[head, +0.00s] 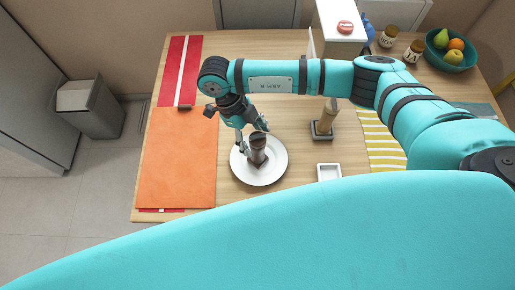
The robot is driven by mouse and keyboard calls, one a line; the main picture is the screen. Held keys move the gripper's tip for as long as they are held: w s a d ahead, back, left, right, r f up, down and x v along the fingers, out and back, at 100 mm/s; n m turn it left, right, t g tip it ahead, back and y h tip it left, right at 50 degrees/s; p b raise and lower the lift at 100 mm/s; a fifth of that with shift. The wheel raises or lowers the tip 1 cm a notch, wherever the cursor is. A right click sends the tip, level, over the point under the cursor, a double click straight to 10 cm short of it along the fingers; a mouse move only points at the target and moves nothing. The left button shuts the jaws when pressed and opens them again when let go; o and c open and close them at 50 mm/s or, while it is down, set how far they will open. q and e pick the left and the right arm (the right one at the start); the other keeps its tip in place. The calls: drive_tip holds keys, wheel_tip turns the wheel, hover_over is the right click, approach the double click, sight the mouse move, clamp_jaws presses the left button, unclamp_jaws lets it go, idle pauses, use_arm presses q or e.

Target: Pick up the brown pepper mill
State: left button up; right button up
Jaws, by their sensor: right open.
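The brown pepper mill (258,154) stands on a white round plate (276,174) near the middle of the wooden table. It looks upright and dark brown. My right gripper (253,141) reaches down from the arm that comes in from the right. It is open, with its fingers close around or beside the mill's upper part; I cannot tell whether they touch it. The fingers hide part of the mill. My left gripper is not in view.
An orange cloth (177,165) covers the table's left side, by a red striped cloth (171,72). A wooden object on a dark base (323,129) stands right of the plate, near a small white dish (329,172). A fruit bowl (437,60) and jars (389,36) are back right.

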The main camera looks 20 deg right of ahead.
drive_tip(key=p+x, duration=0.1)
drive_tip(key=x, duration=0.3)
drive_tip(key=shift+f, duration=0.15)
drive_tip(key=shift+c, duration=0.4)
clamp_jaws()
